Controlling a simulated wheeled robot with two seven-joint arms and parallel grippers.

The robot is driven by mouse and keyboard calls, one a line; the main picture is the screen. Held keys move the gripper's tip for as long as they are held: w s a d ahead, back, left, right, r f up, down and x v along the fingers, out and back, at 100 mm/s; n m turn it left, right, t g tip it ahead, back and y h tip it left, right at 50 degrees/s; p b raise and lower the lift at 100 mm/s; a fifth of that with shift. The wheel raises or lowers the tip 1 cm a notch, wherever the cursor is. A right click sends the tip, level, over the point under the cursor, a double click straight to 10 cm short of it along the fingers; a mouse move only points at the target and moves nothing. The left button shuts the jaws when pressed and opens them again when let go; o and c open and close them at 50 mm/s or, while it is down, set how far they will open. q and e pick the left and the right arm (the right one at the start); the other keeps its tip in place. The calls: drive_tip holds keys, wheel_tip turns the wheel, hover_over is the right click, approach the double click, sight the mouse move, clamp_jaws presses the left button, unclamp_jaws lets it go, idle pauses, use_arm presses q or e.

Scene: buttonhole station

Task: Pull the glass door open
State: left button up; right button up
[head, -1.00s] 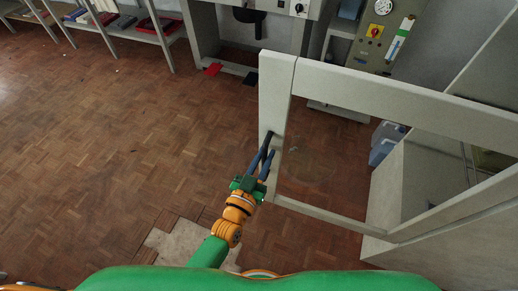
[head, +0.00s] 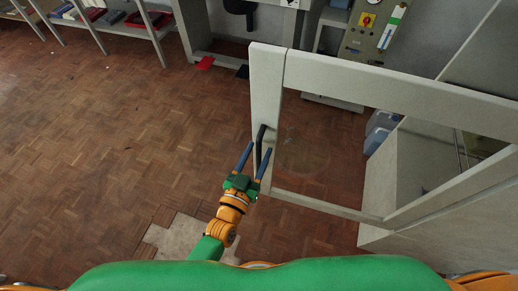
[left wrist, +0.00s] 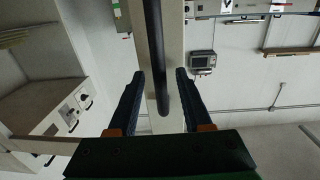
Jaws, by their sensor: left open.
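The glass door (head: 265,95) has a pale frame around a clear pane and stands out over the floor, right of the middle in the head view. A dark bar handle (head: 260,143) is on its left upright. My left gripper (head: 256,151) is open at the handle, its two blue fingers spread. In the left wrist view the handle (left wrist: 155,60) runs down between the open fingers (left wrist: 155,85), with a gap on both sides. The pale door upright is behind it. My right gripper is not in view.
A pale cabinet wall (head: 390,185) stands right of the door, with blue bins (head: 380,130) behind the pane. A grey shelf table (head: 150,32) is at the upper left. The parquet floor (head: 110,140) left of the door is clear.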

use_arm(q)
drive_tip(key=v, duration=0.6)
drive_tip(key=shift+s, duration=0.1)
